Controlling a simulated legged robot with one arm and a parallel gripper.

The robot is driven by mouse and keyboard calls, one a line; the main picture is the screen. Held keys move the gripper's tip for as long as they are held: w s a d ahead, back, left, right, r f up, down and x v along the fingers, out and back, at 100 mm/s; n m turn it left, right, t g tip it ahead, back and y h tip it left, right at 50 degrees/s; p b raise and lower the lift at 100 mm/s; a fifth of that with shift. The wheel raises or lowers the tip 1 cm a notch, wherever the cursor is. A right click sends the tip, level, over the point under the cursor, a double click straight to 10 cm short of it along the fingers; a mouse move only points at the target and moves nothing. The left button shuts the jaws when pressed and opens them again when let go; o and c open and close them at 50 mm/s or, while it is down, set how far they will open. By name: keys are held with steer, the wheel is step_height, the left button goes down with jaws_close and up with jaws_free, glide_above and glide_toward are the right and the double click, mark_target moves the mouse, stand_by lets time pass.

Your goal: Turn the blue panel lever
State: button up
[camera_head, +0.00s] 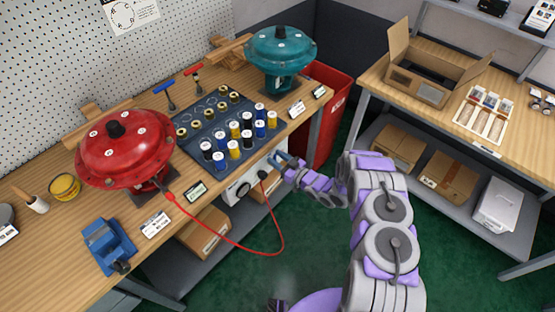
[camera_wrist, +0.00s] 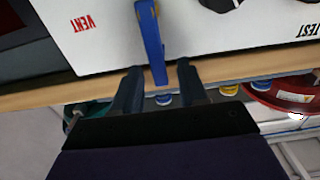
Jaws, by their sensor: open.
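The blue panel lever (camera_wrist: 151,42) stands out from a white panel (camera_wrist: 105,45) in the wrist view, between the "VENT" and "TEST" labels. Its free end reaches between the two dark fingers of my gripper (camera_wrist: 160,70). The fingers are apart, one on each side of the lever, with gaps showing. I cannot tell whether either finger touches it. In the head view the white panel (camera_head: 238,190) sits under the bench's front edge, and my gripper (camera_head: 284,161) is at its right end. There the lever is hard to tell from the gripper.
A red hose runs from the red actuator (camera_head: 125,150) to the panel's front. The bench top holds a teal actuator (camera_head: 281,50) and a dark tray of spools (camera_head: 185,148). A red bin (camera_head: 318,115) stands close behind my gripper. Green floor is free between the benches.

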steer(key=shift+c, duration=0.2)
jaws_close()
stand_by(0.5)
